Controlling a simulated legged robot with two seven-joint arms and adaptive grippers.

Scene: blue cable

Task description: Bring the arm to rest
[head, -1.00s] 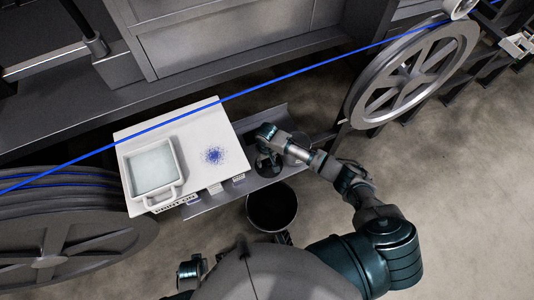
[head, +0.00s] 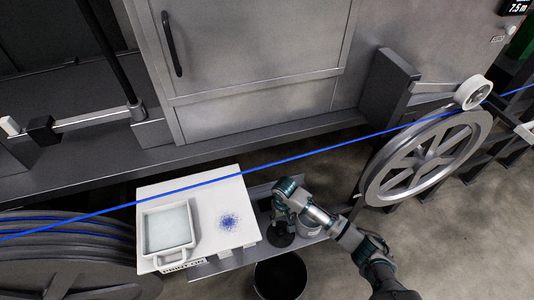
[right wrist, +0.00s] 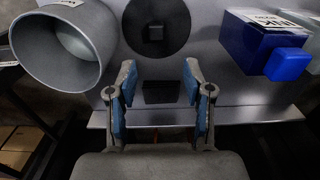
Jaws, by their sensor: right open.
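My right arm (head: 345,236) reaches in from the lower right in the head view, bent over a grey shelf. My right gripper (right wrist: 158,80) is open and empty in the right wrist view, its two blue-padded fingers apart above the shelf. In the head view its fingers are hard to make out beneath the wrist. A black disc (right wrist: 156,24) with a square knob lies ahead of the fingertips. A grey cup (right wrist: 63,45) is to their left and a blue and white ink box (right wrist: 262,42) to their right; neither touches them. My left gripper is out of view.
A blue cable (head: 320,152) runs taut across the scene between two reels. A white board (head: 215,190) with a white tray (head: 167,212) and blue specks lies left of my arm. A black bin (head: 280,280) stands below the shelf. A large spoked wheel (head: 430,160) is at the right.

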